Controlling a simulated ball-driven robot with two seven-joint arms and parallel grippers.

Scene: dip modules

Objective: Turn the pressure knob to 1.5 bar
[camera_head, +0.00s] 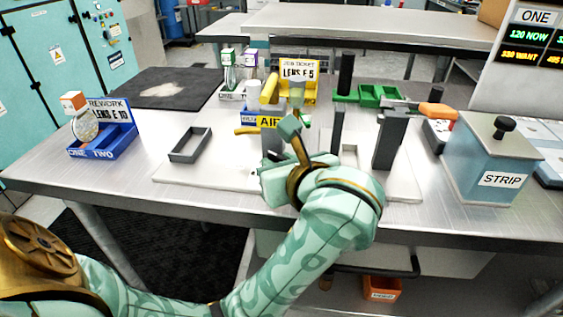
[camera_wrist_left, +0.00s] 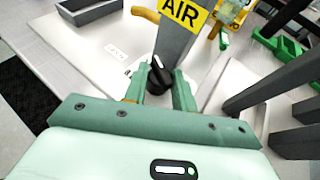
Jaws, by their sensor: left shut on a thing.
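The pressure knob (camera_wrist_left: 159,77) is black and round with a pale line on its face, and it shows in the left wrist view. It is on the front of the grey post below the yellow AIR sign (camera_wrist_left: 184,13). My left gripper (camera_wrist_left: 158,88) is shut on the knob, with one green finger on each side of it. In the head view the AIR sign (camera_head: 269,122) shows, but my left gripper (camera_head: 278,165) and arm hide the knob. The scale marks around the knob are too small to read. My right gripper is not in view.
A yellow lever (camera_wrist_left: 145,14) sticks out left of the post. Dark uprights (camera_head: 391,138) stand to the right. A blue STRIP tank (camera_head: 490,165) stands at the far right, and a blue REWORK bin (camera_head: 103,141) at the left.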

